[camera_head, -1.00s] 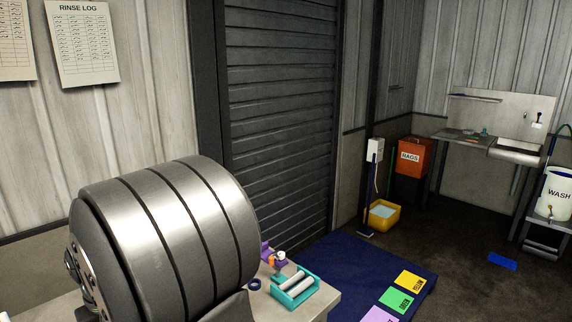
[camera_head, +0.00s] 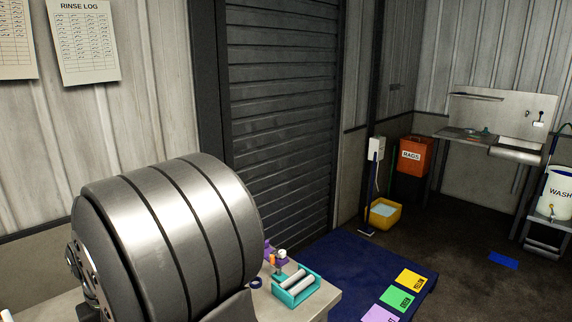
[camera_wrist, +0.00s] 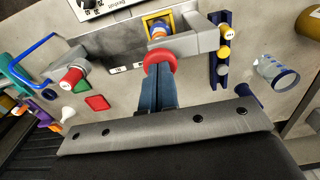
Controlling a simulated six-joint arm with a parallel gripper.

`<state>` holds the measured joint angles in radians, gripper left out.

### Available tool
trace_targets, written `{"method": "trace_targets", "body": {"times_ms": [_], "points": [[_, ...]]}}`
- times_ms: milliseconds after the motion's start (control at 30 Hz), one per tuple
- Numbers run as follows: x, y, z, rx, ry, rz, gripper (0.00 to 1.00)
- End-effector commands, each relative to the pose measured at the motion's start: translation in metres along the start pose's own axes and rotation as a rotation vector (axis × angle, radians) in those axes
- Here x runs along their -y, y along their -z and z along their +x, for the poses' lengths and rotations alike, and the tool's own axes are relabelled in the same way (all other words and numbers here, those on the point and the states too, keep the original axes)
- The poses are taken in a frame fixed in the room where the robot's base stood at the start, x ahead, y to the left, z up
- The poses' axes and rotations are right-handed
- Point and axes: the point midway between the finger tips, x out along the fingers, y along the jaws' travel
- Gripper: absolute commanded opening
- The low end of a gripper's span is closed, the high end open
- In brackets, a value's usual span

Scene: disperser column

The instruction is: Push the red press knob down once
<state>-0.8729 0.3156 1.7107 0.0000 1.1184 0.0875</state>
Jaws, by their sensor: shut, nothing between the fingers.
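The red press knob (camera_wrist: 160,61) shows in the wrist view as a round red cap in front of a grey bracket with a yellow-framed part behind it. My gripper (camera_wrist: 158,84) is shut and empty, its dark blue-grey fingers pointing at the knob. Neither the knob nor the gripper can be made out in the head view.
In the wrist view, a red-capped piece (camera_wrist: 70,76) stands left and a blue rack (camera_wrist: 221,50) right, with a clear cup (camera_wrist: 275,72) beyond. In the head view, a teal roller tray (camera_head: 296,286) sits near the bench edge. Coloured cards (camera_head: 397,300) lie on a blue surface.

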Motion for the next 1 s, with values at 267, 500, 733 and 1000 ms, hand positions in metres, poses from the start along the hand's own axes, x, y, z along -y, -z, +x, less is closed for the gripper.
{"method": "trace_targets", "body": {"times_ms": [267, 500, 733, 1000], "points": [[0.000, 0.001, -0.024, -0.003, 0.000, 0.000, 0.00], [0.000, 0.001, -0.044, -0.005, 0.000, 0.000, 0.00], [0.000, 0.001, -0.056, -0.004, 0.000, 0.000, 0.00], [0.000, 0.000, -0.057, -0.003, 0.000, 0.000, 0.00]]}}
